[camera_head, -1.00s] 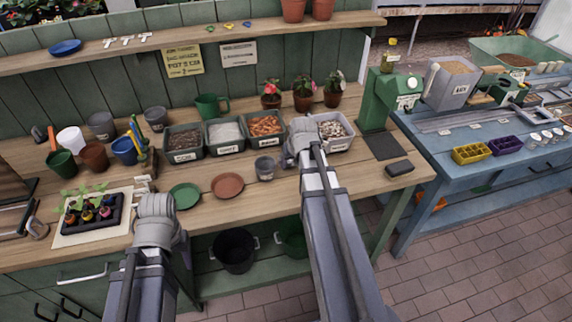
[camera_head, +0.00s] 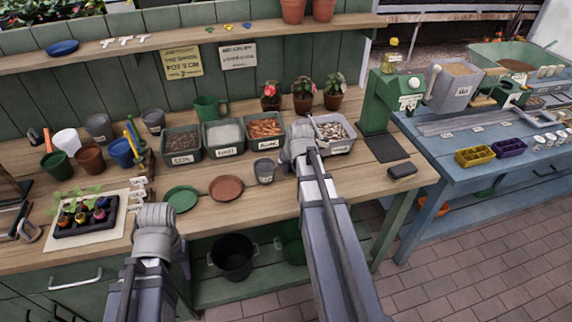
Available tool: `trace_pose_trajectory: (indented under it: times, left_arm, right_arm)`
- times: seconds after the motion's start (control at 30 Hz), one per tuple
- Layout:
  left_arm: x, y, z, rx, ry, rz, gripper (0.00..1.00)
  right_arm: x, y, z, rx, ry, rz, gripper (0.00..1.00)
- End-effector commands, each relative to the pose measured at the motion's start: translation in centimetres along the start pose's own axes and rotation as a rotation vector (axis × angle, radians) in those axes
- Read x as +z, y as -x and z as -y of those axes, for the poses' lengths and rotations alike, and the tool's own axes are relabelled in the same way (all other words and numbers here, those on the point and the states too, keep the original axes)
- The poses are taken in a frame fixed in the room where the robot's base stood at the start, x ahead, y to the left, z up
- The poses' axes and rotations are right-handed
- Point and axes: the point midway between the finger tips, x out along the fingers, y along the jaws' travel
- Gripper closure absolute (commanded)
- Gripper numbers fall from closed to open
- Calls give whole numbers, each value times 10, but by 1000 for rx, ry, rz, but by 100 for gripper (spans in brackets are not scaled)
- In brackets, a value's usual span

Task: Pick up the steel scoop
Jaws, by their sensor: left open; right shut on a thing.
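My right gripper (camera_head: 299,135) is at the left edge of the rightmost grey bin (camera_head: 341,148), which holds pale, mixed pieces. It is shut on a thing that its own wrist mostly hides. A thin light-grey sliver, likely the steel scoop (camera_head: 314,123), shows just beside the gripper over the bin. Whether it is clear of the bin's contents I cannot tell. My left gripper (camera_head: 157,213) is open and empty at the bench's front edge, right of the seedling tray. Its fingers are mostly hidden behind the wrist.
Bins of dark, white and orange material (camera_head: 264,140) stand left of the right gripper. A small grey pot (camera_head: 264,171), a terracotta saucer (camera_head: 226,188) and a green saucer (camera_head: 181,199) lie in front. A green machine (camera_head: 385,100) stands to the right.

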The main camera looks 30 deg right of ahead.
Motion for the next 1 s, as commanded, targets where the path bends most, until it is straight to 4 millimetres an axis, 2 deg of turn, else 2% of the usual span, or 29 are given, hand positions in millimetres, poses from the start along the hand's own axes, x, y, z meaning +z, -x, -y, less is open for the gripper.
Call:
trace_pose_trajectory:
  times: [0.1,0.67,0.87,1.0]
  left_arm:
    - [0,0,0,0,0,0,50]
    - [0,3,0,0,0,0,50]
    - [1,18,2,0,0,0,50]
    - [2,36,4,0,0,0,50]
  right_arm:
    - [0,0,0,0,0,0,100]
    - [-1,3,0,0,0,0,100]
    - [-7,17,0,0,0,0,100]
    - [-14,34,0,0,0,0,100]
